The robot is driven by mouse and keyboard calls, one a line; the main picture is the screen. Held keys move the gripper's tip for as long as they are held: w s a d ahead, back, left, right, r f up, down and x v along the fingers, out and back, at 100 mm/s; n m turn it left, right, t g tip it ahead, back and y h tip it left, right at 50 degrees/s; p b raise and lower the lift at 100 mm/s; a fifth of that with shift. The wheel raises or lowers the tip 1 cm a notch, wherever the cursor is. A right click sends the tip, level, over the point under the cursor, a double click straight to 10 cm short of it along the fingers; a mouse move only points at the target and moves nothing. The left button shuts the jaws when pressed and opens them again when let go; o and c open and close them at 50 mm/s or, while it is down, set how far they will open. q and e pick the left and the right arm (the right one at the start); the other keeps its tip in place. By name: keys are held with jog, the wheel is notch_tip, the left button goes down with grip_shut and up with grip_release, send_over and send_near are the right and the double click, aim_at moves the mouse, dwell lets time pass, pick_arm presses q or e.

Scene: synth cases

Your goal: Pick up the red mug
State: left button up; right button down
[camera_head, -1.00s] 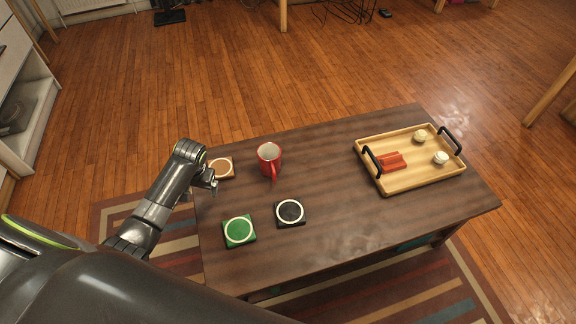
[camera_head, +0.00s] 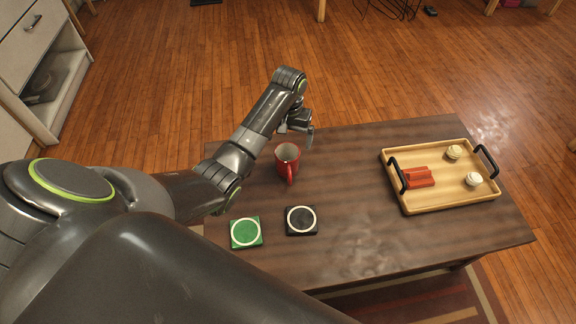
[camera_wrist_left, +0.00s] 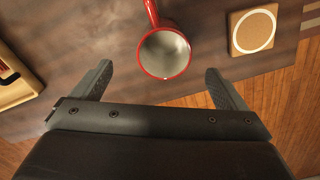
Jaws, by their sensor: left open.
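The red mug (camera_head: 287,161) stands upright on the dark wooden table (camera_head: 350,235), its handle toward me in the head view. My left gripper (camera_head: 296,129) is above and just beyond the mug. In the left wrist view the red mug (camera_wrist_left: 165,53) shows from above, its pale inside empty. It lies ahead of and between the two spread fingers of my left gripper (camera_wrist_left: 160,80), which is open and holds nothing. I cannot tell the exact height gap. My right gripper is not in view.
A green coaster (camera_head: 245,232) and a black coaster (camera_head: 301,220) lie nearer me. A tan coaster (camera_wrist_left: 254,31) shows in the wrist view. A wooden tray (camera_head: 440,197) with black handles holds a red item (camera_head: 419,177) and two pale round items. Table between is clear.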

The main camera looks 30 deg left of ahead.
aim_at(286, 163)
pick_arm(q)
jog(key=f+b, duration=0.1)
jog(key=f, duration=0.3)
jog(key=f+b, duration=0.1)
jog(key=f, duration=0.2)
jog(key=f+b, duration=0.2)
jog(key=f, duration=0.2)
jog(key=shift+s+a+f, duration=0.3)
jog(key=shift+a, duration=0.05)
jog(key=shift+f, duration=0.25)
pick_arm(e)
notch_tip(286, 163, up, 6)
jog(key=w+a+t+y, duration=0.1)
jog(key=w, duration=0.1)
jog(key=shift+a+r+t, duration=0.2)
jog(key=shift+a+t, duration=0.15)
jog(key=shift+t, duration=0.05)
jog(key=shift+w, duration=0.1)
pick_arm(q)
jog(key=shift+r, duration=0.1)
jog(key=c, duration=1.2)
